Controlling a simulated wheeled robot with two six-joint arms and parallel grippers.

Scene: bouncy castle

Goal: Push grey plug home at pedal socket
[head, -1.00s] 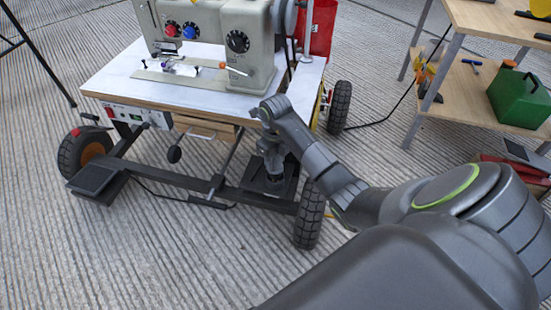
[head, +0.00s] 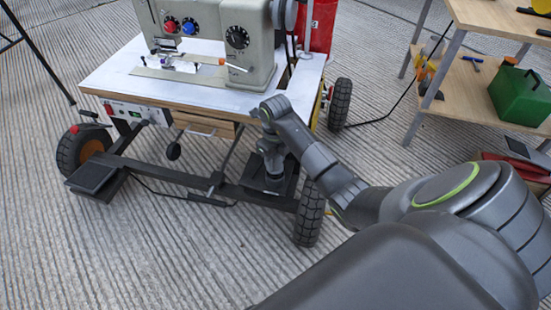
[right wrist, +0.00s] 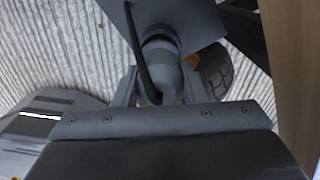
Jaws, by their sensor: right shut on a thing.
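My right gripper (head: 272,168) reaches down beside the sewing machine cart, over the dark pedal plate (head: 287,187) on the low frame. In the right wrist view the gripper (right wrist: 162,92) is shut on the grey plug (right wrist: 166,72), a round body with a black cable (right wrist: 137,45) passing in front of it. The plug's far end meets a dark ring, apparently the pedal socket (right wrist: 160,38), beside the dark flat plate (right wrist: 198,18). How deep the plug sits cannot be told. My left gripper is not in view.
The cart's wooden tabletop (head: 105,82) overhangs near my right arm. A black wheel (head: 309,215) stands close to the right of the pedal. Another dark pedal (head: 95,178) is at the left. A shelf (head: 470,90) with a green box (head: 518,97) stands at the right.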

